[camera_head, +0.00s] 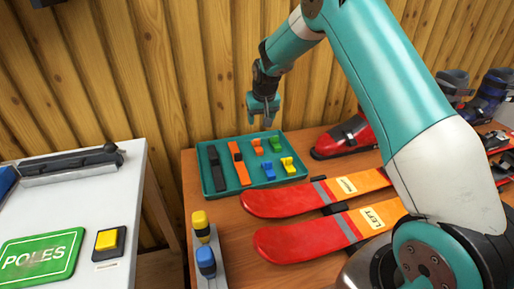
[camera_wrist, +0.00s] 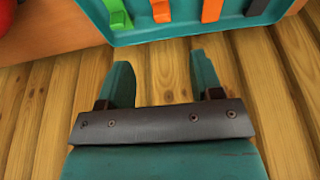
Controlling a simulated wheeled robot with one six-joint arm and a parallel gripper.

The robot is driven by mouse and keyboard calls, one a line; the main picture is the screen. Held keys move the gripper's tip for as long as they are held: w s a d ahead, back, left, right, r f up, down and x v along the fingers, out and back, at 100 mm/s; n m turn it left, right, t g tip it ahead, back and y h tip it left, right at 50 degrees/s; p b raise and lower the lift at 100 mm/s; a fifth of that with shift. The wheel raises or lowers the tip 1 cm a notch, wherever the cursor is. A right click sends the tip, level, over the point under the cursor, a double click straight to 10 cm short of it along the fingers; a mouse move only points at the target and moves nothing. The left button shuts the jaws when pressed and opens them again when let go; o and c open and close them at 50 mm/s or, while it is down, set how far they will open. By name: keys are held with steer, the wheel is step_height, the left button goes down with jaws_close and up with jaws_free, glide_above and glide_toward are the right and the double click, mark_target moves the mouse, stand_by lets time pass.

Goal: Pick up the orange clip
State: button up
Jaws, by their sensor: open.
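The orange clip (camera_head: 257,146) lies in a teal tray (camera_head: 226,172), between an orange strap and a green clip. It also shows at the top edge of the wrist view (camera_wrist: 160,10), partly cut off. My gripper (camera_head: 263,114) hangs above the tray's far side, near the wooden wall, apart from the clip. In the wrist view its two fingers (camera_wrist: 163,75) are spread with nothing between them. The tray's rim (camera_wrist: 190,31) lies beyond the fingertips.
The tray also holds a black strap (camera_head: 214,168), an orange strap (camera_head: 239,164), a green clip (camera_head: 275,143), a blue clip (camera_head: 268,170) and a yellow clip (camera_head: 288,165). Red skis (camera_head: 290,204) lie to the right. Yellow-topped (camera_head: 200,220) and blue-topped (camera_head: 206,262) items stand in front.

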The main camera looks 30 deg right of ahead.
mark_target(257, 145)
steer(key=p+x, duration=0.1)
steer(key=x, duration=1.3)
steer(key=shift+a, duration=0.2)
steer(key=c, duration=1)
